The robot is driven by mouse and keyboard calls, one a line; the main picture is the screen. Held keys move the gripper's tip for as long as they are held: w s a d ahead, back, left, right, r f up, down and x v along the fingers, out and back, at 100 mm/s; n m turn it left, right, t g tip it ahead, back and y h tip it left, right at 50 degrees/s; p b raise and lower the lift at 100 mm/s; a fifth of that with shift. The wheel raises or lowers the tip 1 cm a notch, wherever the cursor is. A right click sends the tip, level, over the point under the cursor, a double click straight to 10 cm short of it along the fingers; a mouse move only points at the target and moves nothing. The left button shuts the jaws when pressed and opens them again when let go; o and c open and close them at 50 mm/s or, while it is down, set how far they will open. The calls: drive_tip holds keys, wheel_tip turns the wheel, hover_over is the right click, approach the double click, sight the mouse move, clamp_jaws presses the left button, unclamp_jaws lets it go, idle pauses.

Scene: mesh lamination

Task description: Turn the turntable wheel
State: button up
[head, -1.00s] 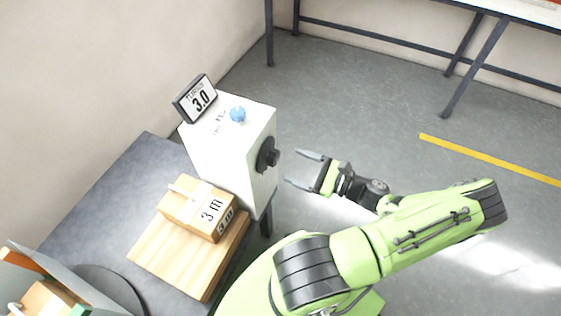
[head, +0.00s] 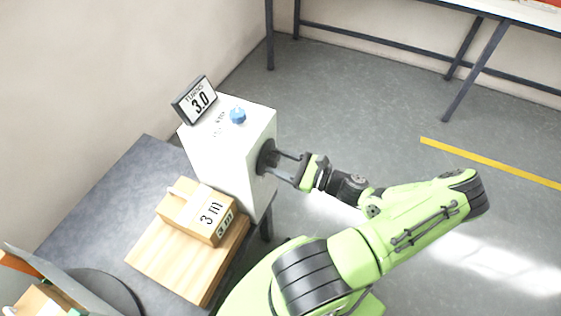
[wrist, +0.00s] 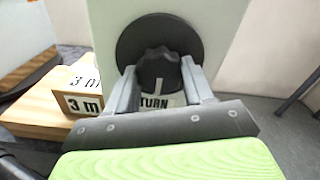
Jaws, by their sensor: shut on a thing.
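The turntable wheel is a black lobed knob (wrist: 158,68) on a round black disc (wrist: 135,40), on the side of a white box (head: 225,160). A white line marks the knob, and a label reading "TURN" shows below it, partly hidden, in the wrist view. In the head view the black disc (head: 266,155) shows at the box's right face. My gripper (head: 279,165) reaches the knob from the right. Its two fingers (wrist: 158,85) are shut on the knob, one on each side. A display (head: 196,100) on top of the box reads 3.0.
A wooden block marked "3 m" (head: 205,218) sits on a wooden board (head: 170,258) left of the box, on a dark table (head: 100,200). A blue button (head: 238,116) tops the box. The floor (head: 350,100) behind my arm is open.

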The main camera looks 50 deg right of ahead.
drive_tip(key=p, duration=0.1)
drive_tip(key=m+p, duration=0.1)
drive_tip(key=p, duration=0.1)
drive_tip(key=shift+r+m, duration=0.25)
drive_tip(key=shift+m, duration=0.05)
drive_tip(key=shift+f+m+p, duration=0.25)
drive_tip(key=shift+m+p, duration=0.7)
drive_tip(key=shift+m, duration=0.15)
drive_tip(key=o, duration=1)
drive_tip(key=shift+o, duration=0.2)
drive_tip(key=p+v, duration=0.1)
drive_tip(key=v, duration=1.4)
drive_tip(key=shift+s, duration=0.4)
